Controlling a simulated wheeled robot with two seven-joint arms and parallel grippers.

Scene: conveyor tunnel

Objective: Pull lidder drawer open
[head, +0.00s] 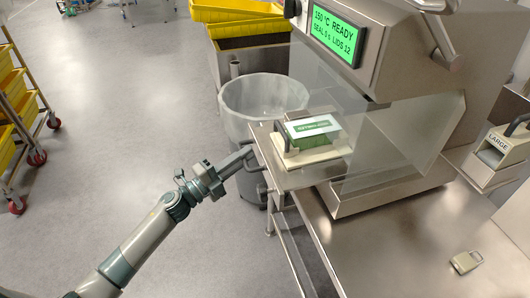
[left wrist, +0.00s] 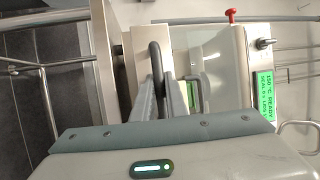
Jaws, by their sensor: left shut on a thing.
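The lidder drawer (head: 302,177) is a flat metal tray that sticks out to the left of the steel lidding machine (head: 437,115). On it sits a cream holder (head: 325,154) with a green and white pack (head: 313,127). My left gripper (head: 246,155) is at the drawer's left end and is shut on its dark handle. In the left wrist view the dark handle bar (left wrist: 156,58) stands between the two fingers (left wrist: 161,97). The fingers hide part of the handle. My right gripper is in neither view.
A bin with a clear liner (head: 262,97) stands just behind my left gripper. Yellow crates (head: 235,12) are behind it, and a rack of yellow bins (head: 8,100) stands at the left. A grey tag (head: 466,262) lies on the steel counter (head: 400,240). Open floor lies left of the drawer.

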